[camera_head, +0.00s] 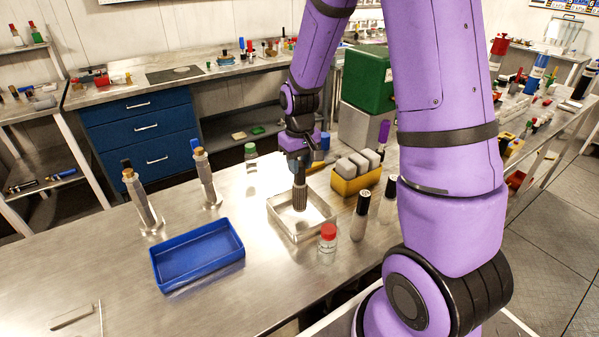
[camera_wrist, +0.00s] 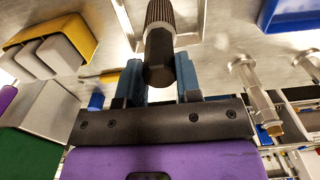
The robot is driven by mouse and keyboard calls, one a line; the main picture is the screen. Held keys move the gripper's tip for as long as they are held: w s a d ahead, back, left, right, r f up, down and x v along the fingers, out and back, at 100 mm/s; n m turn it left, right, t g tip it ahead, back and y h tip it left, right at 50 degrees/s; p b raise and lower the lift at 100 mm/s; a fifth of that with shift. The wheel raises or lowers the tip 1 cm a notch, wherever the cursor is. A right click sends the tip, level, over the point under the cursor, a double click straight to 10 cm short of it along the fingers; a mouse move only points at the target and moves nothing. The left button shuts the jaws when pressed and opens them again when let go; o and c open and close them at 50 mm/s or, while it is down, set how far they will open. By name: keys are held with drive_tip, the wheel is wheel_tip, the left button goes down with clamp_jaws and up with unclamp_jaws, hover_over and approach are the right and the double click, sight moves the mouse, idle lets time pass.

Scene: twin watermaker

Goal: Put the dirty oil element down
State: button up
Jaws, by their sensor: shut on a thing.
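The dirty oil element (camera_head: 299,196) is a dark brown ribbed cylinder with a black end, held upright below my gripper (camera_head: 298,160). In the wrist view the element (camera_wrist: 159,45) sits between the two blue fingers of my gripper (camera_wrist: 159,75), which is shut on its black end. The element's lower end is inside the outline of a shallow silver metal tray (camera_head: 273,212) on the steel bench. I cannot tell whether it touches the tray floor.
A blue tray (camera_head: 197,258) lies left of the metal tray. A red-capped jar (camera_head: 327,240) and black-capped bottles (camera_head: 360,216) stand close at the right. A yellow holder (camera_head: 352,187) with grey blocks is behind. Two upright metal fittings (camera_head: 141,203) stand at the left.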

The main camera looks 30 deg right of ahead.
sight(300, 187)
drive_tip(key=shift+f, duration=1.5)
drive_tip(key=o, duration=0.9)
